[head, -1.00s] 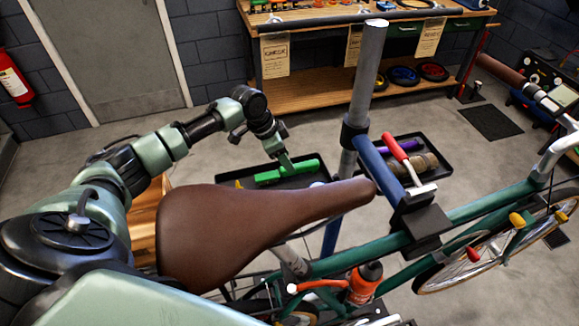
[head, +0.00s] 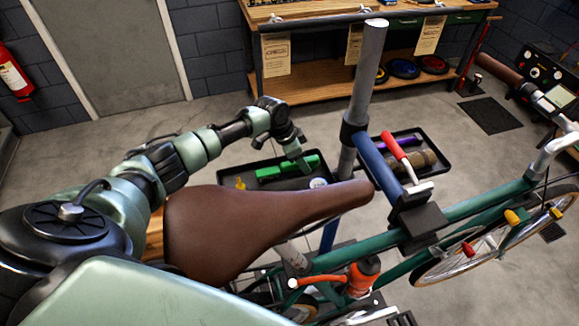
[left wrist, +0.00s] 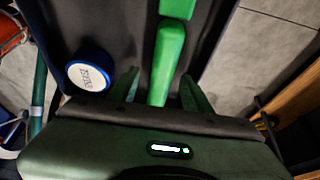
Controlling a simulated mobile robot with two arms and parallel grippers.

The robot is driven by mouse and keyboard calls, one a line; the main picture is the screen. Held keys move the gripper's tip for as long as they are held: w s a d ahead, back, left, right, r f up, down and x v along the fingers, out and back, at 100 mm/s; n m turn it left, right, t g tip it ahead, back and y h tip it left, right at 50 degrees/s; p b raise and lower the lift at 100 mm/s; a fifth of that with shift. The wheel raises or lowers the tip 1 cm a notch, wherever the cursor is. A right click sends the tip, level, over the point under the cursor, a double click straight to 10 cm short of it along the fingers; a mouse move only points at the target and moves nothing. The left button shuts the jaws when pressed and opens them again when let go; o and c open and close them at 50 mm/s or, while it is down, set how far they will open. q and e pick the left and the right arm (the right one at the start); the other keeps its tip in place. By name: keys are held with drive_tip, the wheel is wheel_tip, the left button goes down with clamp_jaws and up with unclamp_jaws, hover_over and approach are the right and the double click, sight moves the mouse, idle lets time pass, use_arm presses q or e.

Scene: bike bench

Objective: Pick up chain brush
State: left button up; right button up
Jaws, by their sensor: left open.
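The chain brush appears to be the long green tool (head: 272,171) lying in the dark left tray (head: 226,178) in the head view. In the left wrist view its green handle (left wrist: 167,55) runs down between my fingers, with a wider green part at the top edge. My left gripper (head: 303,165) is over the right part of the tool, pointing down. In the left wrist view the left gripper (left wrist: 160,80) is open, one finger on each side of the handle, with gaps visible. I cannot tell its height above the tray. My right gripper is not in view.
A round blue-and-white tin (left wrist: 88,76) sits beside the left finger. A yellow item (head: 240,184) is in the same tray. The brown saddle (head: 240,225) and the stand's grey post (head: 366,75) are close to my arm. A second tray (head: 440,170) holds other tools.

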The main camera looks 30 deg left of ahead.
use_arm(q)
drive_tip(key=shift+f, duration=0.25)
idle(0.4)
clamp_jaws()
